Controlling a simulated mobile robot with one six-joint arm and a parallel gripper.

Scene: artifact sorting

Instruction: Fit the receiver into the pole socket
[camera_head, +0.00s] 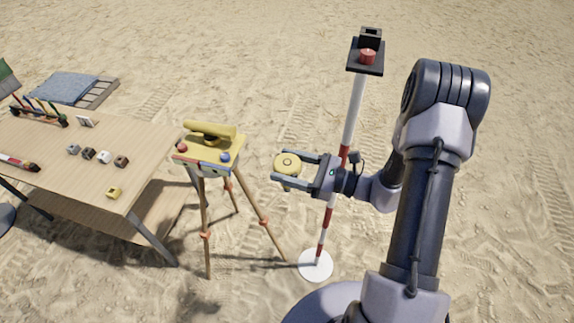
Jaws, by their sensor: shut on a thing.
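The receiver (287,165) is a round yellow disc-shaped unit. My gripper (289,168) is shut on it, with one finger on each side, and holds it in the air to the left of the pole. The pole (353,112) is red and white and stands upright on a round white base (316,265). At its top is a dark platform (366,68) with a dark block and a red knob. My gripper partly covers the pole's middle.
A yellow instrument on a wooden tripod (207,150) stands close left of my gripper. A wooden table (60,185) at the left bears several small blocks, a rack of coloured tools and a card. Open sand lies behind and right of the pole.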

